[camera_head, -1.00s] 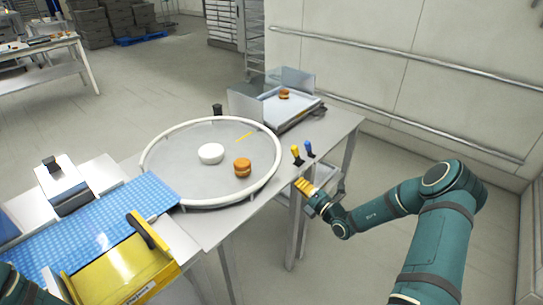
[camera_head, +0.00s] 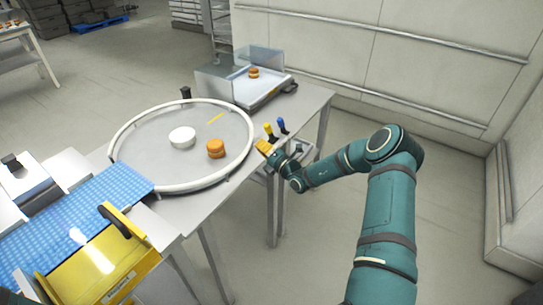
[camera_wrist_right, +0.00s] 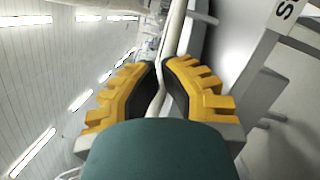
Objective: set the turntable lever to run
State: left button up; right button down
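The round grey turntable (camera_head: 150,155) with a pale rim stands on the table. I cannot read which setting either is at. My right gripper (camera_head: 262,146), with yellow fingers, is just in front of the yellow lever, close to the table edge; I cannot tell if it touches. In the right wrist view the fingers (camera_wrist_right: 160,65) have a narrow gap, with no lever clearly between them. My left gripper is out of view.
A white round (camera_head: 182,137) and a brown filled round (camera_head: 216,148) sit on the turntable. A blue belt (camera_head: 75,210) and yellow housing (camera_head: 100,265) are at lower left. Floor at right is clear.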

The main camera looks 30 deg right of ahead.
aim_at(270, 133)
jog(key=shift+x, duration=0.95)
jog(key=shift+w+d+r, duration=0.2)
jog(key=shift+d+r, duration=0.05)
jog(key=shift+d, duration=0.35)
jog(key=shift+w+d+r, duration=0.15)
jog(key=shift+d+r, duration=0.1)
jog(key=shift+d, duration=0.3)
jog(key=shift+w+d+r, duration=0.25)
jog(key=shift+d+r, duration=0.05)
jog(key=shift+d, duration=0.25)
jog(key=shift+d+r+m, duration=0.15)
jog(key=shift+r+m, duration=0.1)
jog(key=shift+m, duration=0.05)
jog(key=shift+d+p, duration=0.1)
jog(key=shift+p, duration=0.2)
